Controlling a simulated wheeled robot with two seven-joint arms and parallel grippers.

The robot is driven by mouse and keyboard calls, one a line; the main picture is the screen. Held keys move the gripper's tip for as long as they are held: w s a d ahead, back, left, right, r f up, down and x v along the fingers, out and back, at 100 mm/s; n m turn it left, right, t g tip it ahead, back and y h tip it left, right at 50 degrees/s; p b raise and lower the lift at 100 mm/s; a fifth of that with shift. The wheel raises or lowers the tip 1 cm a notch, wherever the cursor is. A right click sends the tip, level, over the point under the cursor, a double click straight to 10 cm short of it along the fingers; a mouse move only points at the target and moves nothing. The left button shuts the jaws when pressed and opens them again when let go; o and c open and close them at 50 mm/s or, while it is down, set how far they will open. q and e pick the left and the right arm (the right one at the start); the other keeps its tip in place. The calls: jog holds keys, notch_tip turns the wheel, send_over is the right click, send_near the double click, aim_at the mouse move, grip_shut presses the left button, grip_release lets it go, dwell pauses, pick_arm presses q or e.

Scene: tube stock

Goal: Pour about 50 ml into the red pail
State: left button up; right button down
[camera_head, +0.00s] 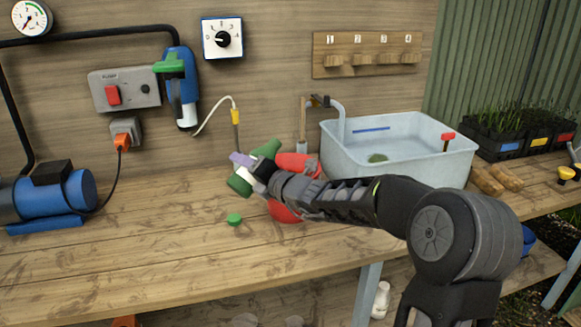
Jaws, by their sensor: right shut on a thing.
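My right gripper (257,168) is shut on a green and white bottle (240,184), whose green part also shows above the fingers. The bottle looks tilted, and the gripper hides its middle. The red pail (285,212) stands on the bench behind my right arm; red shows above and below the arm. The held bottle is just left of the pail, and I cannot tell whether they touch or whether liquid is flowing. A green cap (234,219) lies on the bench in front. My left gripper is not in view.
A pale blue basin (445,168) with a tap stands to the right, with seedling trays (495,145) beyond it. A blue pump (70,195) sits at the left. A pump switch box (125,88) hangs on the wall. The bench's left front is clear.

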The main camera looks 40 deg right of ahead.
aim_at(254, 152)
dwell(0.3)
jog(key=shift+d+n+b, duration=0.15)
jog(key=shift+n+b, duration=0.15)
jog(key=shift+b, duration=0.3)
jog(key=shift+w+d+r+n+t+b, duration=0.15)
jog(key=shift+d+r+n+b, duration=0.15)
jog(key=shift+r+n, duration=0.2)
jog(key=shift+w+d+r+n+t+b, duration=0.1)
jog(key=shift+d+r+n+t+b, duration=0.1)
jog(key=shift+r+n+b, duration=0.25)
jog(key=n+b, duration=0.2)
jog(key=b, duration=0.1)
jog(key=n+b, duration=0.3)
jog(key=b, duration=0.1)
jog(key=r+n+h+b, duration=0.1)
jog(key=n+b, duration=0.1)
jog(key=b, duration=0.2)
jog(key=shift+w+d+n+t, duration=0.1)
jog(key=shift+d+n+t, duration=0.15)
jog(key=shift+t, duration=0.1)
jog(key=shift+r+n, duration=0.5)
jog(key=shift+r, duration=0.2)
